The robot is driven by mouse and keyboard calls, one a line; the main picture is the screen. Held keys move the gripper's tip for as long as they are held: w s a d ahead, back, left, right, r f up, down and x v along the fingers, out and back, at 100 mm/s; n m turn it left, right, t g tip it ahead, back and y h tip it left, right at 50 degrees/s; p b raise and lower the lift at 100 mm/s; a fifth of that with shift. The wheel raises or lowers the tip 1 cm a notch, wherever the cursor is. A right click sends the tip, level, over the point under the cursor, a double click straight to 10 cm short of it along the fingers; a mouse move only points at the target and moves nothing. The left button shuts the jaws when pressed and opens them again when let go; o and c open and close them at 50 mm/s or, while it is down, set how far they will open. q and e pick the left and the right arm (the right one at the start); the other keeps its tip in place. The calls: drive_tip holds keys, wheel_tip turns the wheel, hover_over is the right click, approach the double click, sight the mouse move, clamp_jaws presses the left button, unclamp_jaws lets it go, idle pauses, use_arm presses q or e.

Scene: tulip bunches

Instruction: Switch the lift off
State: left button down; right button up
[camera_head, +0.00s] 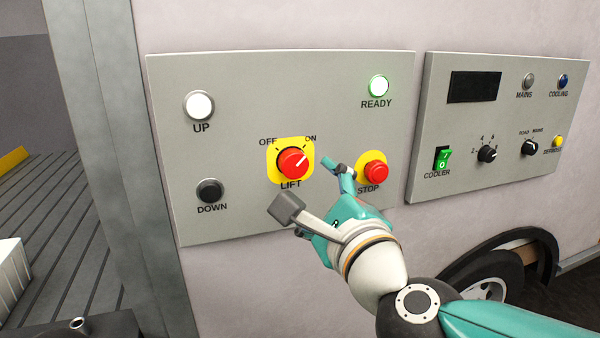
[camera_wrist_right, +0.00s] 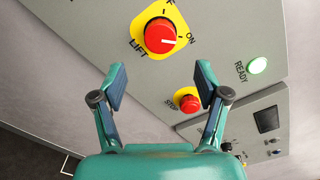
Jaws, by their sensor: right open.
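The red LIFT knob (camera_head: 292,163) sits on a yellow plate on the left grey panel. Its white line points up and right, toward ON. It also shows in the right wrist view (camera_wrist_right: 161,36), above and ahead of the fingers. My right gripper (camera_head: 312,180) is open and empty in front of the panel, just below and right of the knob, apart from it. In the right wrist view its fingers (camera_wrist_right: 160,88) stand wide apart with nothing between them. The left gripper is not in view.
The red STOP button (camera_head: 376,170) is close to the right gripper's upper finger. The READY lamp (camera_head: 378,86) is lit green. The white UP button (camera_head: 199,105) and black DOWN button (camera_head: 209,191) are at the left. A second panel (camera_head: 420,150) is at the right.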

sight(296, 167)
drive_tip(key=x, duration=0.9)
drive_tip(key=shift+s+f, duration=0.1)
